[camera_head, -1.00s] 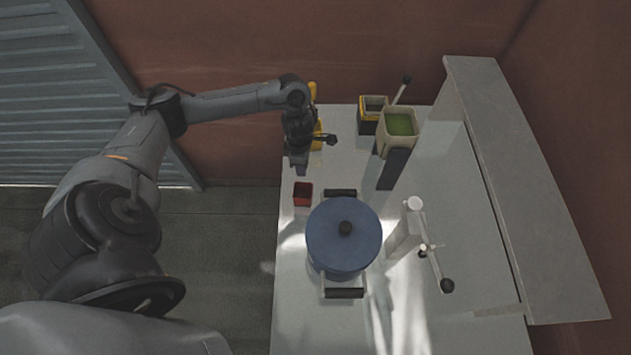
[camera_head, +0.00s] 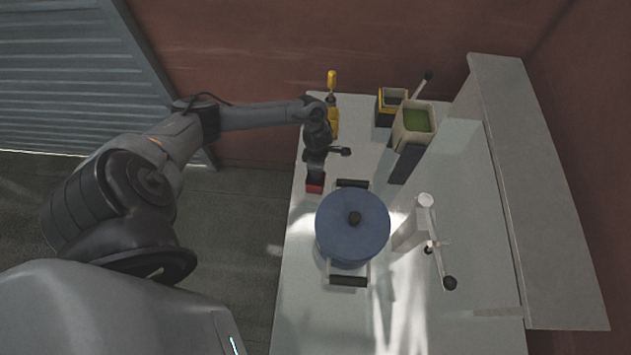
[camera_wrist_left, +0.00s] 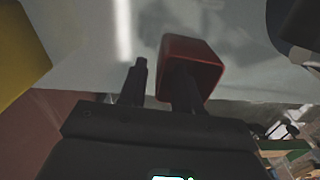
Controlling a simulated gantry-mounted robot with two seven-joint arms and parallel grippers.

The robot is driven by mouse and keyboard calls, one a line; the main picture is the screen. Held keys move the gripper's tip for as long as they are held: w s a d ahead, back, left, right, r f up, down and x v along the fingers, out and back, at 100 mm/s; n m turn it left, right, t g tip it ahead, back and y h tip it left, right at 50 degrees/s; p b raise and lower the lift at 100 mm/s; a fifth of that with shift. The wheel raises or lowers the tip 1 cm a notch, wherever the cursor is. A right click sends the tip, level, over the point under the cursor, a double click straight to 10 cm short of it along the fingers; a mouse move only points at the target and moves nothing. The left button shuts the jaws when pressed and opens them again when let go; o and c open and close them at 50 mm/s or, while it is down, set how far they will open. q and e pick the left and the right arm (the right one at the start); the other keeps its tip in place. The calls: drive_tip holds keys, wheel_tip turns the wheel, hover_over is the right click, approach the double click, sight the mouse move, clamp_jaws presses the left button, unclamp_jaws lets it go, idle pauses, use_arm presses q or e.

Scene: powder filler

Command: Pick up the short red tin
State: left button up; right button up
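The short red tin (camera_head: 315,188) stands on the light table left of the blue pot, partly hidden by my left gripper (camera_head: 316,172), which points down at it from above. In the left wrist view the red tin (camera_wrist_left: 208,58) lies at the upper middle. My left gripper (camera_wrist_left: 160,72) is open there: one finger overlaps the tin, seemingly at or in its opening, and the other is outside its left side. The tin's near wall lies between the fingers; I cannot tell whether they touch it. My right gripper is not in view.
A blue lidded pot (camera_head: 352,232) with dark handles stands close by the tin. A yellow tool (camera_head: 332,105) is behind my gripper. Two open containers (camera_head: 414,122) (camera_head: 390,100) stand at the back, and a white stand (camera_head: 424,225) is to the right. The table's left edge is close.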

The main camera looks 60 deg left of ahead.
use_arm(q)
drive_tip(key=shift+f, duration=0.3)
drive_tip(key=shift+c, duration=0.2)
clamp_jaws()
